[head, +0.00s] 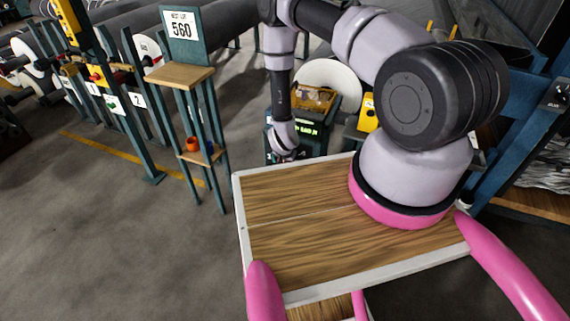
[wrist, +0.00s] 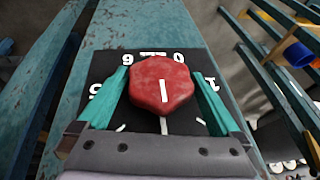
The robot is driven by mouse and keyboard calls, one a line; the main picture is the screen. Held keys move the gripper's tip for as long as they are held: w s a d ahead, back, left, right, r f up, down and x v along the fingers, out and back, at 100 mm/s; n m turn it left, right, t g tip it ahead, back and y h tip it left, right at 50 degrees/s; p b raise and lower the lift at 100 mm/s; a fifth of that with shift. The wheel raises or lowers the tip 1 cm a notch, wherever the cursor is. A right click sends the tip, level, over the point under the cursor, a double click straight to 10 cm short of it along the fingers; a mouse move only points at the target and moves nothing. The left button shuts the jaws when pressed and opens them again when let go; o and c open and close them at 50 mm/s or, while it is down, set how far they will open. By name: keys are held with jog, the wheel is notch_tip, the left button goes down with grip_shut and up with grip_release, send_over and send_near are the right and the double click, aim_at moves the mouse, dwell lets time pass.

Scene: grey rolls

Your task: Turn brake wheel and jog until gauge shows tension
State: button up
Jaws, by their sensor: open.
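A red faceted knob (wrist: 163,85) with a white line on it sits on a black dial plate (wrist: 112,66) with white numerals and ticks in the wrist view. I cannot tell whether this is the brake wheel. The white line points roughly along the picture's vertical. My gripper (wrist: 159,74) is open, with one teal finger on each side of the knob. Narrow gaps seem to show between fingers and knob. In the head view my gripper is not clearly seen below my arm. No tension gauge can be made out for sure.
A dark box with a green lit display (head: 307,131) stands beyond my wooden deck. A stand with a "NEXT LOT 560" sign (head: 184,37) holds orange cups (head: 192,144). Posts with red and green buttons (head: 113,104) and grey rolls (head: 113,22) are at left. The floor at lower left is clear.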

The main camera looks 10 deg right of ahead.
jog(key=c, duration=1.1)
jog(key=shift+a+h, duration=0.15)
jog(key=shift+h, duration=0.15)
jog(key=shift+w+a+n+g+h, duration=0.1)
jog(key=shift+n+g+h, duration=0.2)
jog(key=shift+g+h, duration=0.3)
jog(key=g+h, duration=0.2)
jog(key=h, duration=0.1)
jog(key=shift+w+f+n, duration=0.1)
jog(key=shift+n, duration=0.3)
jog(key=g+h, duration=0.1)
jog(key=h, duration=0.1)
jog(key=shift+n+g+h, duration=0.3)
jog(key=shift+g, duration=0.1)
jog(key=shift+n+g+h, duration=0.3)
jog(key=shift+g+h, duration=0.1)
jog(key=shift+h, duration=0.5)
